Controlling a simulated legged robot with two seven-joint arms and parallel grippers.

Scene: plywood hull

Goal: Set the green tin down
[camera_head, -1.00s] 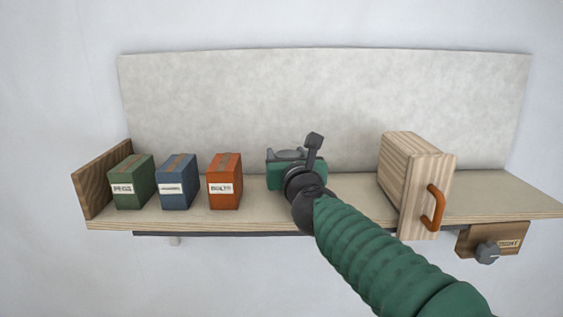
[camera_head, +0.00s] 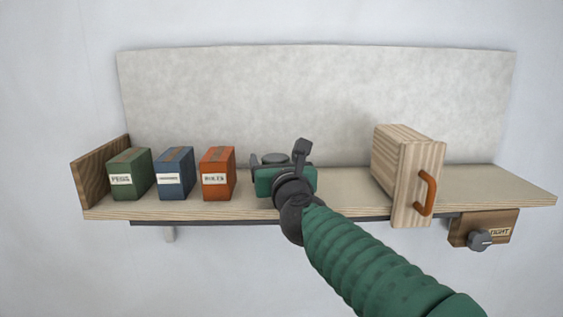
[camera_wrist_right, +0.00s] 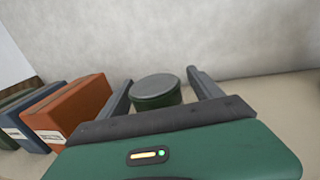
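The green tin (camera_wrist_right: 157,93) is round, with a grey lid. In the right wrist view it stands upright between the two fingers of my right gripper (camera_wrist_right: 160,92), with a gap beside the right finger. In the head view only its grey lid (camera_head: 274,159) shows clearly, behind my green gripper body. My right gripper (camera_head: 277,160) is open around the tin, over the middle of the shelf (camera_head: 345,190). The tin's base is hidden, so its contact with the shelf cannot be seen. My left gripper is not in view.
Green (camera_head: 130,175), blue (camera_head: 174,174) and orange (camera_head: 217,175) boxes stand left of the tin. A wooden cabinet with an orange handle (camera_head: 427,193) stands to the right. A back panel (camera_head: 300,100) rises behind. Shelf between tin and cabinet is clear.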

